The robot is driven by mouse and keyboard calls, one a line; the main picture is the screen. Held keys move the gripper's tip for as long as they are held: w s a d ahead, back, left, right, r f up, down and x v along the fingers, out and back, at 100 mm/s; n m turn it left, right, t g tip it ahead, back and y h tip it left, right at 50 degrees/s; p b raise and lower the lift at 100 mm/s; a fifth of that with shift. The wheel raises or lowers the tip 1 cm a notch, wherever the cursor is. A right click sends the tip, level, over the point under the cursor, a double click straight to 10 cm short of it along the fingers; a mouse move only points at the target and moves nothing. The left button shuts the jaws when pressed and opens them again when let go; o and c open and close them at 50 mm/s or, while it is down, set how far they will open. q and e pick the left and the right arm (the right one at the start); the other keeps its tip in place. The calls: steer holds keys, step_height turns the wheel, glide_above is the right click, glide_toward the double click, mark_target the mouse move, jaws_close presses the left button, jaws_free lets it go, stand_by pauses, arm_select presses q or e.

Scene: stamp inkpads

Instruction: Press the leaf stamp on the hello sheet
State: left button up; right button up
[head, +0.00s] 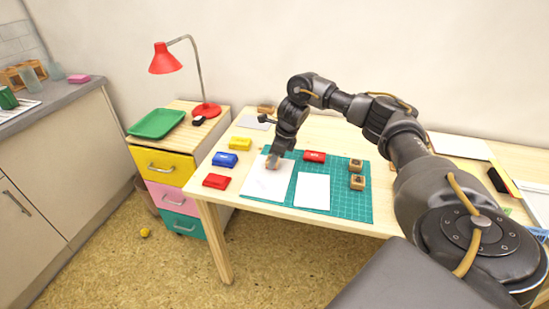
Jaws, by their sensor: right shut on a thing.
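My right gripper (273,161) reaches down over the left white sheet (262,184) on the green cutting mat (345,206). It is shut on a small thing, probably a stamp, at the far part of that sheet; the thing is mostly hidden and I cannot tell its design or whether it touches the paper. A second white sheet (312,191) lies to the right. I cannot read which one is the hello sheet. Two wooden stamps, one farther (356,165) and one nearer (357,182), stand on the mat's right part. My left gripper is not in view.
A red inkpad (314,156) lies at the mat's far edge. Yellow (240,143), blue (225,159) and red (215,181) pads lie left of the mat. A wooden block (265,109) is at the back. A drawer unit (163,166) with a red lamp (165,60) stands left.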

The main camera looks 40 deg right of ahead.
steer(key=shift+f, duration=0.4)
stand_by(0.8)
steer(key=shift+r, duration=0.15)
steer(key=shift+r+p, duration=0.3)
steer(key=shift+r, duration=0.15)
step_height(320, 180, up, 6)
steer(key=p, duration=0.5)
steer(key=shift+f, duration=0.2)
steer(key=shift+d, duration=0.1)
stand_by(0.8)
